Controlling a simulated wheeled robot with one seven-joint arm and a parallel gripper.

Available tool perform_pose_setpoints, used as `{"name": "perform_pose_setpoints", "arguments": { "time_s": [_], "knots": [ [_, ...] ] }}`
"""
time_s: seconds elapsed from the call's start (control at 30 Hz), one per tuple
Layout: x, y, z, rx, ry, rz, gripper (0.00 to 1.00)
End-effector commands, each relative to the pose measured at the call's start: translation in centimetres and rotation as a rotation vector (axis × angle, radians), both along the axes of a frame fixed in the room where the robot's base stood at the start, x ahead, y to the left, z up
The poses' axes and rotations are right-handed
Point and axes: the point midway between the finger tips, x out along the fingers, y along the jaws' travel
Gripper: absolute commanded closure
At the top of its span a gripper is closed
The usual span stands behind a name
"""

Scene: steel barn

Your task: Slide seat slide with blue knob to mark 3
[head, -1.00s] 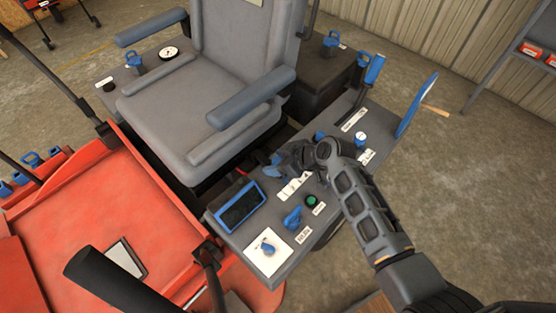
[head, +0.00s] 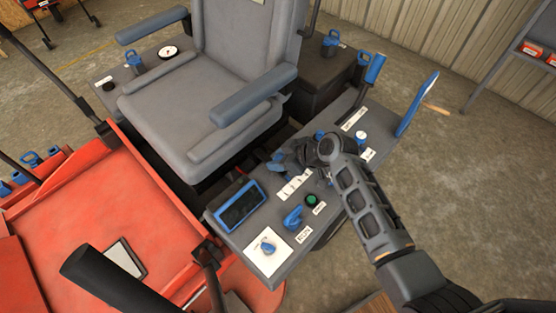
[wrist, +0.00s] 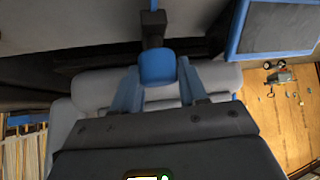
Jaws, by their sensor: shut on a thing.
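The blue knob (wrist: 157,68) sits between my gripper's two blue fingers in the wrist view, on a dark stem (wrist: 152,28). My gripper (wrist: 157,85) is shut on it. In the head view my gripper (head: 277,162) is at the seat side of the grey console (head: 235,235), low beside the seat (head: 200,120). There my wrist and hand largely hide the knob. A white marked strip (head: 295,185) on the console lies just below my gripper; its numbers are too small to read, so I cannot tell the slide's mark.
The console also carries a blue-framed screen (head: 240,205), a blue lever (head: 293,217), a green button (head: 311,199) and a blue knob on a white plate (head: 267,247). A tall blue-handled lever (head: 372,72) stands at its far end. The seat's armrest (head: 252,97) is close above my gripper.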

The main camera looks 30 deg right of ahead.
Motion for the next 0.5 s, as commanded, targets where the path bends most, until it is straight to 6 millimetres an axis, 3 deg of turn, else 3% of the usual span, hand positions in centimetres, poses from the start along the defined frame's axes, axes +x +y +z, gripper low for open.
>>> {"name": "perform_pose_setpoints", "arguments": {
  "time_s": [0.03, 0.13, 0.4, 0.43, 0.5],
  "knots": [
    [0.4, -1.2, -0.3, -0.003, -0.005, -0.012, 1.00],
    [0.7, -2.3, -0.2, -0.004, -0.006, -0.012, 1.00],
    [0.7, -2.2, 0.0, -0.003, -0.003, -0.006, 1.00],
    [0.7, -2.2, 0.0, -0.003, -0.003, -0.006, 0.55],
    [0.7, -2.2, 0.0, -0.002, -0.004, -0.006, 0.48]
  ]
}}
